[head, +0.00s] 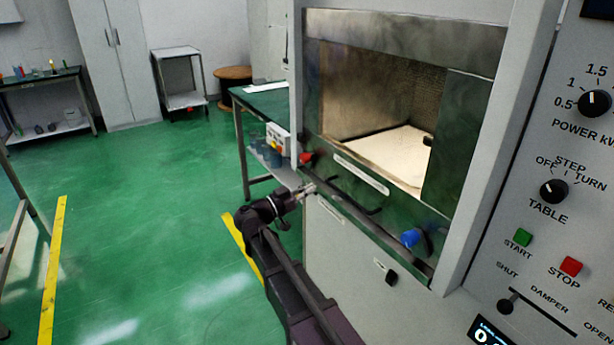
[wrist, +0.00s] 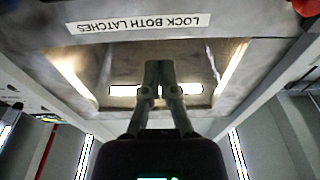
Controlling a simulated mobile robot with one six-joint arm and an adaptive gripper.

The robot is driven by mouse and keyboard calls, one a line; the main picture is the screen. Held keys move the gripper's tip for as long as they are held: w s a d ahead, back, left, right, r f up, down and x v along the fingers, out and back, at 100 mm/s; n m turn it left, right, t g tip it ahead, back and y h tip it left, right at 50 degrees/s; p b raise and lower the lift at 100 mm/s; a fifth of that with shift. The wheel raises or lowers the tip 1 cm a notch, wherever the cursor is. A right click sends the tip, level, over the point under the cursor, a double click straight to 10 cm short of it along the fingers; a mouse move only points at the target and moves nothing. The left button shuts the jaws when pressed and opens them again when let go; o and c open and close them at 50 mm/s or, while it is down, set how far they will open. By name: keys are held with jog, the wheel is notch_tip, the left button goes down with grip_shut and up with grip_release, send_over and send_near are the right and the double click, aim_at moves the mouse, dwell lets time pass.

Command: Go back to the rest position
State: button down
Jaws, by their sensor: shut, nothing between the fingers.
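My gripper (head: 309,188) is at the lower left of the microwave generator's front, close to the dark bar below the chamber window. In the wrist view my gripper (wrist: 159,68) has its two fingers together with nothing between them. The generator's chamber (head: 385,140) has a pale floor inside. I cannot tell whether glass covers it. A red latch knob (head: 306,158) is at the left and a blue latch knob (head: 411,238) at the right. A white label (head: 361,174) sits between them; the wrist view shows it upside down, reading "LOCK BOTH LATCHES" (wrist: 138,24).
The control panel with a green START button (head: 523,237) and red STOP button (head: 571,266) is at the right. A green-topped bench (head: 262,103) stands behind my gripper. The green floor (head: 140,210) at the left is mostly open, with yellow lines.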

jog(key=s+d+f+n+g+y, duration=0.4)
jog(key=s+d+f+g+y, duration=0.25)
jog(key=d+f, duration=0.6)
jog(key=s+d+f+n+g+y, duration=0.25)
jog(key=s+f+n+y, duration=0.45)
jog(key=s, duration=0.5)
notch_tip(320, 180, up, 22)
jog(key=s+a+n+y+p, duration=0.1)
jog(key=y+p, duration=0.2)
jog(key=p, duration=2.1)
jog(key=shift+s+a+r+g, duration=0.15)
jog(key=shift+s+g, duration=0.2)
jog(key=shift+g, duration=0.05)
jog(key=shift+y, duration=0.25)
